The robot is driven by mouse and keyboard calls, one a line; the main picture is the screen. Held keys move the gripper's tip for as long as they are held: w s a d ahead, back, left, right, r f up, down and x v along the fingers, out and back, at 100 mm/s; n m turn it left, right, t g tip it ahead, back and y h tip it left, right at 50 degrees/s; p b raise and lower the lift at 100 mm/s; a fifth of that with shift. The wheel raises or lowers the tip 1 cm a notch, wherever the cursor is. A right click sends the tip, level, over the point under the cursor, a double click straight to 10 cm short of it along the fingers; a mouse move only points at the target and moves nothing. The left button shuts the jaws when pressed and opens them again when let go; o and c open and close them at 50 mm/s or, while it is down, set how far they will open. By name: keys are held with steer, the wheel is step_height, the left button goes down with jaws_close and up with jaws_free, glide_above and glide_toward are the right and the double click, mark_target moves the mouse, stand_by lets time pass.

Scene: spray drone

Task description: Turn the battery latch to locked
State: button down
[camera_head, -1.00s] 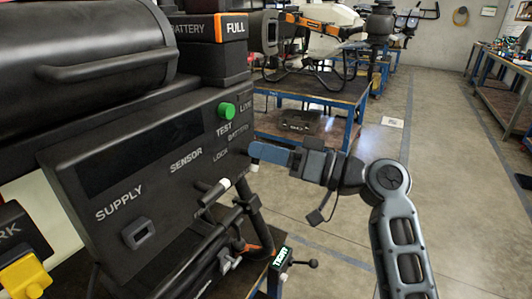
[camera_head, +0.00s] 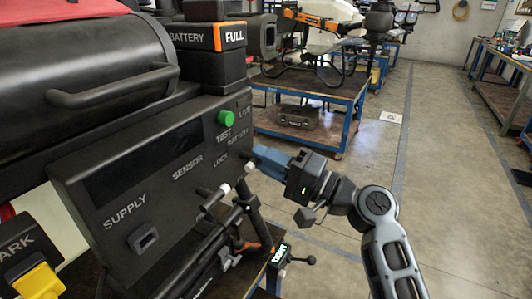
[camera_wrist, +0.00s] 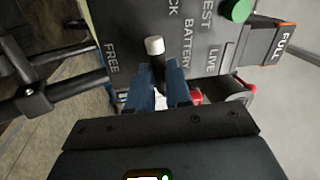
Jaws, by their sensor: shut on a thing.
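The battery latch is a dark lever with a white tip (camera_wrist: 155,46) on the black panel. In the wrist view the lever stands between my gripper's two blue fingers (camera_wrist: 158,92), and its white tip sticks out past them. My gripper is shut on the lever. The panel word FREE (camera_wrist: 112,58) lies left of the lever, and BATTERY (camera_wrist: 188,43) lies right of it. In the head view my gripper (camera_head: 258,156) is at the panel's right edge, beside the white-tipped latch (camera_head: 250,167). The fingers partly hide that spot.
The green TEST button (camera_head: 225,118) and battery block (camera_head: 222,37) are above. Black bars (camera_wrist: 38,98) stand close on the left in the wrist view. Open floor (camera_head: 345,215) lies to the right.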

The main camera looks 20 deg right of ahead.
steer(key=shift+d+f+m+h+p, duration=0.1)
steer(key=shift+m+h+p, duration=0.2)
steer(key=shift+m, duration=0.7)
steer(key=c, duration=1.1)
jaws_free()
steer(key=shift+o, duration=0.2)
steer(key=b+v, duration=0.2)
steer(key=v, duration=0.5)
steer(key=shift+s+d+f, duration=0.15)
steer(key=shift+s+f, duration=0.1)
steer(key=shift+s, duration=0.05)
